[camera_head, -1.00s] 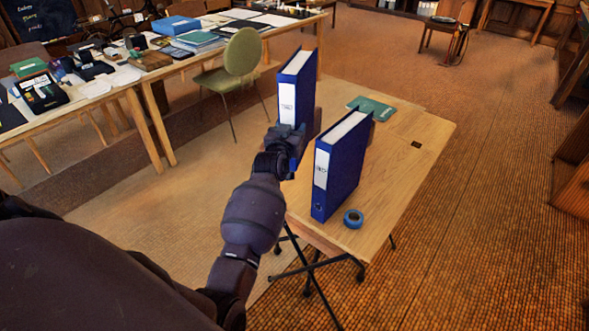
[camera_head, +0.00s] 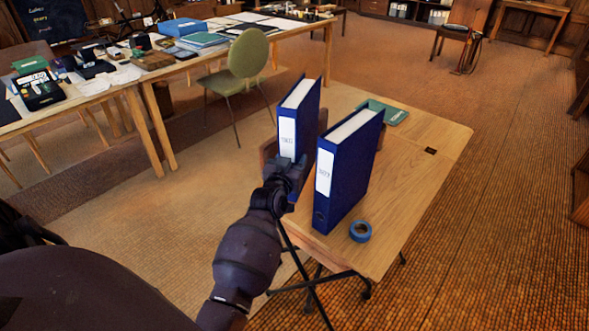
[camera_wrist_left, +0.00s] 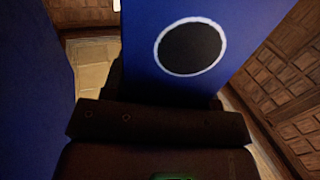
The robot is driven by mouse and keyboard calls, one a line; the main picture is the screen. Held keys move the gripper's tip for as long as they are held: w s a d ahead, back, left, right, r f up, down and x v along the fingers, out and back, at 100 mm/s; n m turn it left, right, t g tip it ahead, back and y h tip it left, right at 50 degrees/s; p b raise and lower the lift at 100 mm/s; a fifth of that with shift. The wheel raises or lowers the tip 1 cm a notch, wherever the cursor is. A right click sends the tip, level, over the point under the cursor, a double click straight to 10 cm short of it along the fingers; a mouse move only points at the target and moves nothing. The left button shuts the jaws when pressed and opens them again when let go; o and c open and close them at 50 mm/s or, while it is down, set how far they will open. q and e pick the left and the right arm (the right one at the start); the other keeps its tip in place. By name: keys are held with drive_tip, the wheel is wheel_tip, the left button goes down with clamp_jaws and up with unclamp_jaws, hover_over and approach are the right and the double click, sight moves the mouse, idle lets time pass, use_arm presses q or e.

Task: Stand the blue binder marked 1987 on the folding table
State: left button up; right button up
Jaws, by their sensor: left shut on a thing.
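Two blue binders with white spine labels show in the head view; the label digits are too blurred to read surely. My left gripper (camera_head: 294,145) is shut on the left blue binder (camera_head: 309,111), which is upright. That binder also fills the upper middle of the left wrist view (camera_wrist_left: 232,75), with a dark, pale-rimmed finger hole. Its lower edge is hidden by my gripper and the other binder, so I cannot tell whether it touches the folding table (camera_head: 415,165). The other blue binder (camera_head: 350,172) stands upright on the table, close to its right. My right gripper is not in view.
A roll of blue tape (camera_head: 360,231) lies near the table's front edge. A green book (camera_head: 385,111) lies at the back. A brown piece shows behind the right binder. A green chair (camera_head: 246,60) and a cluttered long desk (camera_head: 110,85) stand beyond to the left.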

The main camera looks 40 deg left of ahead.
use_arm(q)
wheel_tip(320, 180, down, 3)
drive_tip(key=shift+b, duration=0.55)
drive_tip(key=shift+w+r, duration=0.1)
drive_tip(key=shift+r, duration=0.15)
drive_tip(key=shift+f, duration=0.15)
drive_tip(key=o, duration=0.9)
drive_tip(key=shift+f, duration=0.15)
drive_tip(key=o, duration=0.4)
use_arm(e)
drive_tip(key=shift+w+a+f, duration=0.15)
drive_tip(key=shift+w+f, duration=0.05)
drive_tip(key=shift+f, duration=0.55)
